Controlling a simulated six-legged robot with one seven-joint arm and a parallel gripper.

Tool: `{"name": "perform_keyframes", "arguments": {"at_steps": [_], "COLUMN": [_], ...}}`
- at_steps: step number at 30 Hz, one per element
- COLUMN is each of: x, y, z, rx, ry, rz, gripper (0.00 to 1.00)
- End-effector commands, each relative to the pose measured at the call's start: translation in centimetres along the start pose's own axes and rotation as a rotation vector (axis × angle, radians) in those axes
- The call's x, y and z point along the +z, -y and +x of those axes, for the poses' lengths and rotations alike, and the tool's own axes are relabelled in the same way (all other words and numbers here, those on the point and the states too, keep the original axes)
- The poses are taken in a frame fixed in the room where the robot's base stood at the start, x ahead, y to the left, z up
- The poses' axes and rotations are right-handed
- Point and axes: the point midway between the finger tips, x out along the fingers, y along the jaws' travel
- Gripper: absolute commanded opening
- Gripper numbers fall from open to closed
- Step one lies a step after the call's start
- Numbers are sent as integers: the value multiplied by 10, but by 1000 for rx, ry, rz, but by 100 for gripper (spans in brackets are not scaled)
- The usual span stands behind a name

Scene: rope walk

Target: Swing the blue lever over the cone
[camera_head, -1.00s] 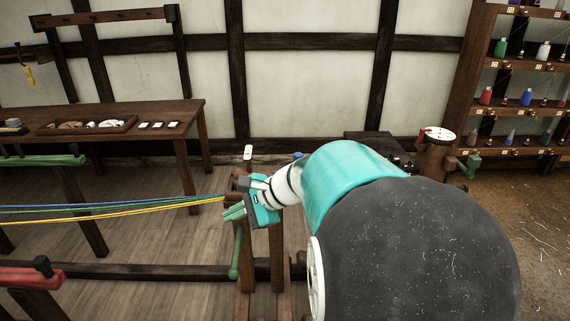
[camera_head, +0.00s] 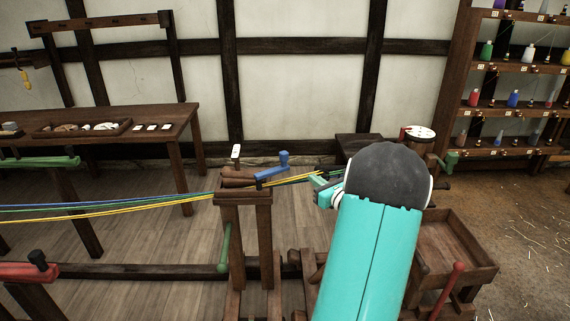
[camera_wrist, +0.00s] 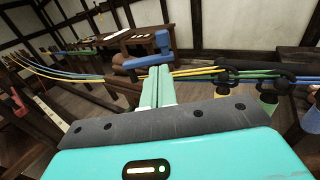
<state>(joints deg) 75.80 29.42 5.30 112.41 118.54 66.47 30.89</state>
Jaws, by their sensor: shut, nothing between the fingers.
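The blue lever (camera_head: 272,172) sits atop the wooden stand, slanting right to an upright blue knob. The brown wooden cone piece (camera_head: 238,180) lies on the stand to its left, with strands running past it. I cannot tell whether the lever crosses above the cone. In the wrist view the lever (camera_wrist: 148,61) is just beyond my fingertips, and brown wood that looks like the cone (camera_wrist: 122,84) shows below its left end. My gripper (camera_head: 321,188) is shut and empty, right of the lever and close to the strands. It also shows in the wrist view (camera_wrist: 157,84), apart from the lever as far as I can tell.
Blue, green and yellow strands (camera_head: 120,208) stretch left from the stand and continue right past my gripper. A green handle (camera_head: 224,248) hangs on the stand. A wooden tray (camera_head: 455,245) and a red lever (camera_head: 447,290) are at right. A bench (camera_head: 100,125) stands behind left.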

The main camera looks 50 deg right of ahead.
Motion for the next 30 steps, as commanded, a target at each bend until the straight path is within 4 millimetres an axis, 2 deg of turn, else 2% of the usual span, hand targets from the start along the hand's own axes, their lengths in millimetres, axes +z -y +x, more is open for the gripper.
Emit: {"name": "perform_keyframes", "arguments": {"at_steps": [3, 14, 20, 30], "x": [-2, -2, -2, -1], "y": [9, 9, 7, 7], "z": [-2, 3, 31, 98], "rx": [-21, -20, -15, -14], "ry": [7, 6, 7, 6], "rz": [13, 11, 10, 10], "gripper": [0, 0, 0, 0]}}
